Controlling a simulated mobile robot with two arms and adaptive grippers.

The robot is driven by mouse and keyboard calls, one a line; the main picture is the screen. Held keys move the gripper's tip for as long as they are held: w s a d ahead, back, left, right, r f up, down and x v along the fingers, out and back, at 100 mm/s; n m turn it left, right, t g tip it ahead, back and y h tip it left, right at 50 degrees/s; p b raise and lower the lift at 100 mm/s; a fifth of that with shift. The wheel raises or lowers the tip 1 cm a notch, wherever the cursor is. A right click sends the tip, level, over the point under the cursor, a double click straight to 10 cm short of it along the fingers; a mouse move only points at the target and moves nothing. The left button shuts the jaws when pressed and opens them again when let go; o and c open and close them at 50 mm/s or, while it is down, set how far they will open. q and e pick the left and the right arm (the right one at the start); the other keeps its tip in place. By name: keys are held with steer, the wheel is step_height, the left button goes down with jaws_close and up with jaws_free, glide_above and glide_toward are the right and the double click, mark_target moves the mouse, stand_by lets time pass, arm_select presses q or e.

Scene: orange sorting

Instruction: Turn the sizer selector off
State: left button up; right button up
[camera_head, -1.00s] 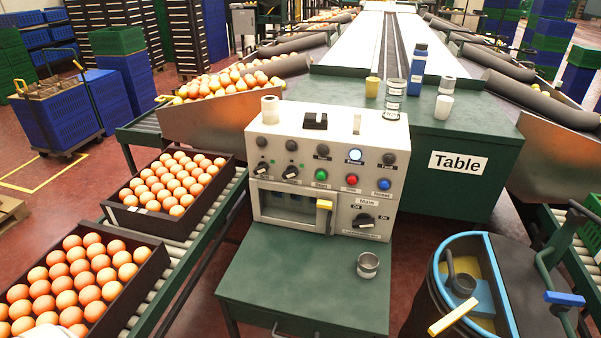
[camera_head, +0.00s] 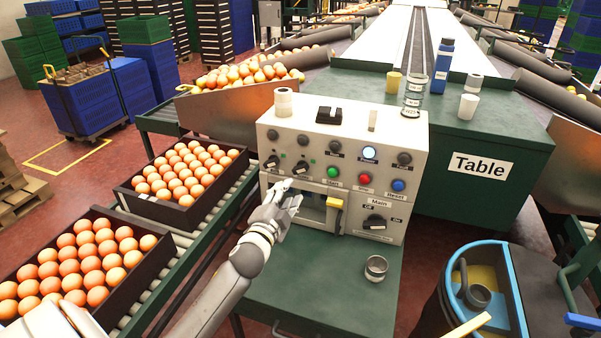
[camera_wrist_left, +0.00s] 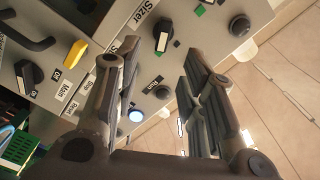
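The control box (camera_head: 412,215) stands on a green stand. Two black selector knobs are on its left side; the right one (camera_head: 301,167) appears to be the sizer selector. In the left wrist view this black knob (camera_wrist_left: 163,35) has a white pointer and sits beside the "Sizer" label, near a green mark. My left gripper (camera_head: 285,186) is just below the two selectors in the head view. In the wrist view its two fingers (camera_wrist_left: 165,75) are spread with nothing between them, and the knob is beyond the gap. Contact is not seen. My right gripper is out of view.
Lit power button (camera_head: 369,153), green, red and blue buttons, a yellow handle (camera_head: 334,202) and the main selector (camera_head: 375,222) are close by. Trays of orange balls (camera_head: 78,262) lie on the left conveyor.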

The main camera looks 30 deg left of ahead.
mark_target(300, 171)
arm_select(q)
steer(key=x, duration=1.1)
steer(key=shift+r, duration=0.25)
steer(key=shift+c, duration=0.5)
jaws_close()
